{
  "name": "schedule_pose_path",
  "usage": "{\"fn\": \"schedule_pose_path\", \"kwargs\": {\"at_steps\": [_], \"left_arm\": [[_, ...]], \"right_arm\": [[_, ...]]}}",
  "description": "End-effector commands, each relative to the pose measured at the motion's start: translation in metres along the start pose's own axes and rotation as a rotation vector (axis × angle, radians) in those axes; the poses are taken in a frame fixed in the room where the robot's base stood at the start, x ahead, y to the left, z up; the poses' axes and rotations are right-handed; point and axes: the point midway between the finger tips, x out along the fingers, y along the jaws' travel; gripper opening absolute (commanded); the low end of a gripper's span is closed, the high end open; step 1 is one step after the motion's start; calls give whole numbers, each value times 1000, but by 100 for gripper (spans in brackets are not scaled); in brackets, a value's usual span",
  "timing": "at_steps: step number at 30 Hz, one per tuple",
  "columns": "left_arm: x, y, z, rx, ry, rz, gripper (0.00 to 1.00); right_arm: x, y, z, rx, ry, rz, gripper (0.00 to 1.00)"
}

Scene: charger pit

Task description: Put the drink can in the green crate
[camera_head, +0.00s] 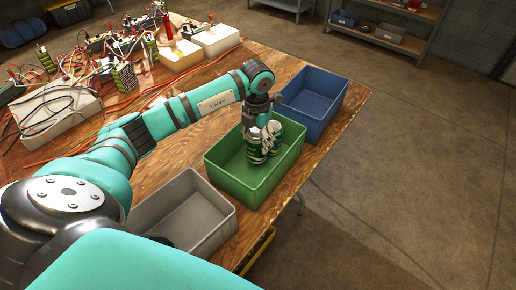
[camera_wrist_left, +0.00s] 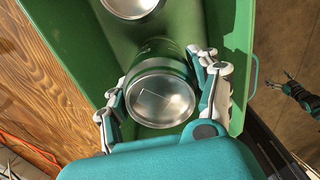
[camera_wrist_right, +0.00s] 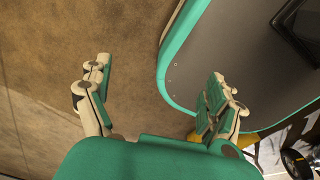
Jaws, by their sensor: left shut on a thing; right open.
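The green crate (camera_head: 227,180) stands on the wooden table between a grey crate and a blue crate. Two green drink cans with silver lids show in it in the head view, one nearer (camera_head: 254,150) and one partly behind (camera_head: 274,128). My left gripper (camera_head: 263,128) reaches down into the crate. In the left wrist view its fingers are shut around one can (camera_wrist_left: 160,98), upright inside the crate walls. The other can (camera_wrist_left: 130,6) is beside it, cut off by the top edge. Whether the held can touches the floor is hidden. My right gripper (camera_wrist_right: 160,70) is open and empty, away from the table.
The blue crate (camera_head: 325,82) and the grey crate (camera_head: 166,204) look empty. Cables, devices and white boxes (camera_head: 58,108) crowd the far left of the table (camera_head: 262,60). Bare floor (camera_head: 420,150) lies to the right. Shelves (camera_head: 400,35) stand at the back.

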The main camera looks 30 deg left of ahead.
Motion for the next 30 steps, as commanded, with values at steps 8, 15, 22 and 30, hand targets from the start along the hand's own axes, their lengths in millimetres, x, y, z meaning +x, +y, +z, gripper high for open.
{"fn": "schedule_pose_path", "kwargs": {"at_steps": [8,15,22,30], "left_arm": [[26,-1,0,-1,1,-2,14],[45,0,1,1,-4,-1,14],[48,0,1,1,-3,0,14],[48,0,1,1,-2,0,87]], "right_arm": [[-6,1,-2,-1,2,1,91],[-8,6,-15,-2,23,6,91],[-5,6,-14,-3,22,7,91],[-5,5,-10,-3,15,6,91]]}}
